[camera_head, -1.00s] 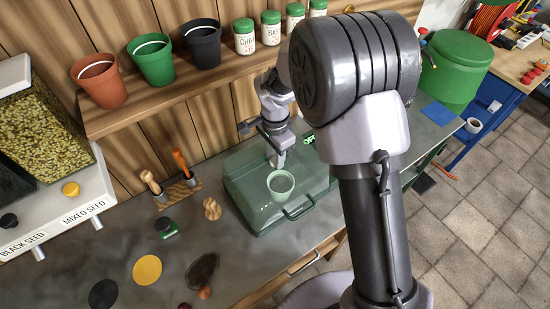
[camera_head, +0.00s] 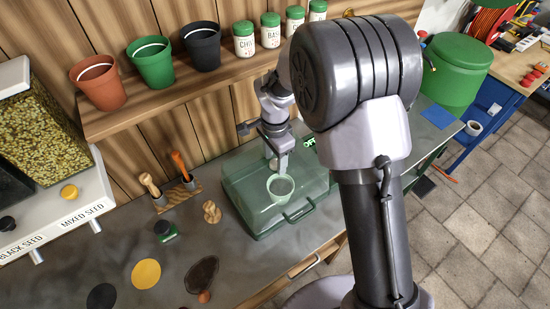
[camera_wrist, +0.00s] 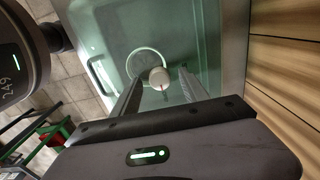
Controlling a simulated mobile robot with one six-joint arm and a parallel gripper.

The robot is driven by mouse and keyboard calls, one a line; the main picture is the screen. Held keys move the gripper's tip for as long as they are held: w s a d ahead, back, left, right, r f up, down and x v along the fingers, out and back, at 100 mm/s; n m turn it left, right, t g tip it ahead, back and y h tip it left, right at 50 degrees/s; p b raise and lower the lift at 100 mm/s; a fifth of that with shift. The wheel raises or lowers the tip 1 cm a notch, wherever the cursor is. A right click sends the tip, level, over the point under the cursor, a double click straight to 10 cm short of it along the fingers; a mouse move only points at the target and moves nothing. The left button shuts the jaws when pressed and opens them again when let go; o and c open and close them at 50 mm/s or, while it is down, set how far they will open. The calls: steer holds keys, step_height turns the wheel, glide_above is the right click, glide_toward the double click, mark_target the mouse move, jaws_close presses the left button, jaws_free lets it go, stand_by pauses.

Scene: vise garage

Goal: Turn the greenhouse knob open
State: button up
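The greenhouse is a translucent green box (camera_head: 240,190) on the grey bench, with a handle on its front. A round pale ring (camera_head: 281,196) shows on its top, below my gripper (camera_head: 278,163). In the wrist view, a pale round knob (camera_wrist: 158,77) sits at the edge of the ring (camera_wrist: 148,54) on the greenhouse lid (camera_wrist: 200,35). My gripper (camera_wrist: 160,76) is open, with a finger on either side of the knob in the picture. I cannot tell whether either finger touches it.
A shelf (camera_head: 180,88) with pots and spice jars runs along the wall behind. Hand tools in a wooden holder (camera_head: 178,193) stand left of the greenhouse. A green drum (camera_head: 455,68) is at the right.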

mark_target(275, 163)
step_height(275, 163, up, 17)
steer(key=p, duration=0.3)
steer(key=shift+r, duration=0.2)
steer(key=s+d+f+n+t+b, duration=0.2)
steer(key=s+d+b, duration=0.1)
steer(key=s+b, duration=0.2)
steer(key=s+d+f+n+t+y+b, duration=0.1)
steer(key=s+d+f+n+t+b, duration=0.1)
steer(key=s+b, duration=0.4)
steer(key=s+d+f+n+t+y+b, duration=0.1)
steer(key=s+d+f+n+b, duration=0.2)
steer(key=s, duration=0.9)
steer(key=shift+d+f+t+b, duration=0.15)
steer(key=shift+d+t+b, duration=0.25)
steer(key=shift+d+b, duration=0.75)
steer(key=shift+s+a, duration=0.1)
